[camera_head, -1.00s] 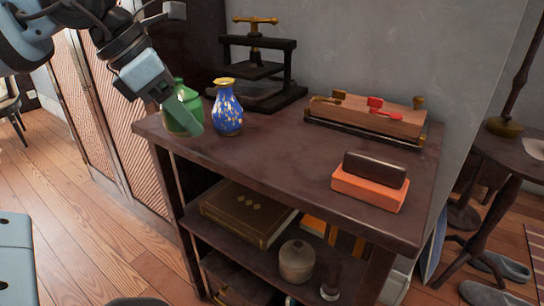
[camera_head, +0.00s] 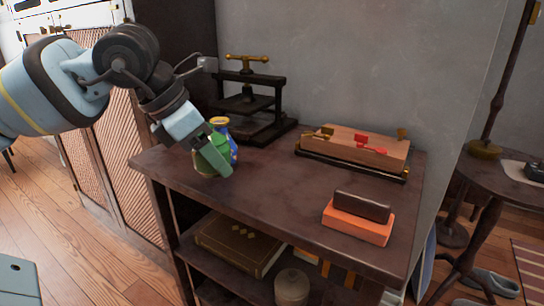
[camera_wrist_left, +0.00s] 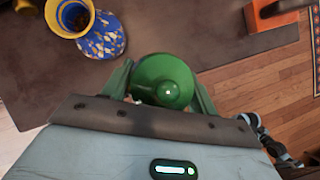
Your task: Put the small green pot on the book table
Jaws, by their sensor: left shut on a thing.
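The small green pot (camera_head: 204,165) is between the fingers of my left gripper (camera_head: 212,155), in front of the blue vase at the left end of the dark wooden table (camera_head: 265,190). My left gripper is shut on the pot, and a finger hides part of it. In the left wrist view the pot (camera_wrist_left: 162,78) sits between both fingers, its rounded knob toward the camera. Whether its base touches the tabletop is hard to tell. A brown book (camera_head: 240,245) lies on the table's lower shelf. My right gripper is not in view.
The blue vase (camera_wrist_left: 100,38) with a gold rim stands close to the pot. A black press (camera_head: 250,108) is behind it. A wooden box (camera_head: 355,148) and an orange block (camera_head: 358,222) are to the right. Another dark table (camera_head: 510,166) stands at far right. The tabletop's middle is clear.

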